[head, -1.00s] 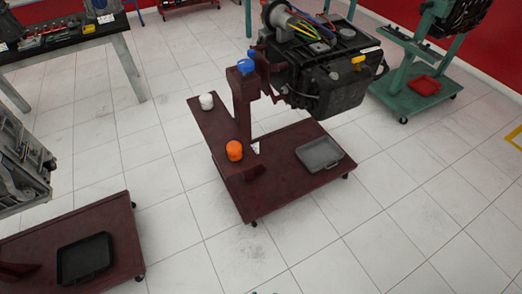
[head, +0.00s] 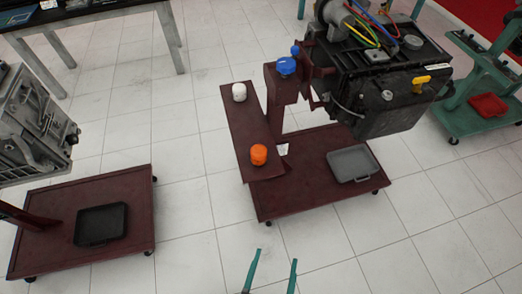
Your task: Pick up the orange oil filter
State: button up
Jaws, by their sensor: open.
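The orange oil filter (head: 259,154) stands on the front end of the raised dark red arm (head: 245,118) of the engine stand. A white filter (head: 239,92) stands at the far end of the same arm. My gripper (head: 270,274) shows at the bottom edge as two teal fingers, apart and empty. It is in front of the stand, well short of the orange filter in the picture. The rest of my gripper is out of frame.
A black engine (head: 385,75) overhangs the stand's right side. A grey tray (head: 353,163) lies on the stand's base. Another dark red trolley with a black tray (head: 101,225) stands at the left. White floor tiles are clear between the two trolleys.

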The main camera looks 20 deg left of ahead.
jog(key=w+a+f+n+g+y, duration=0.1)
jog(key=w+a+f, duration=0.2)
jog(key=w, duration=0.3)
jog(key=w+a+f, duration=0.3)
jog(key=w+f, duration=0.1)
jog(key=w, duration=0.3)
send_near(257, 160)
jog(key=w, duration=0.3)
jog(key=shift+f+n+g+y, duration=0.3)
jog(key=shift+f, duration=0.1)
jog(key=x, duration=0.5)
jog(key=shift+w, duration=0.1)
jog(key=shift+r+x, duration=0.15)
jog(key=shift+x, duration=1.25)
jog(key=shift+r+x, duration=0.15)
jog(key=shift+x, duration=1.25)
jog(key=shift+w, duration=0.1)
jog(key=c, duration=1.3)
jog(key=shift+r, duration=0.1)
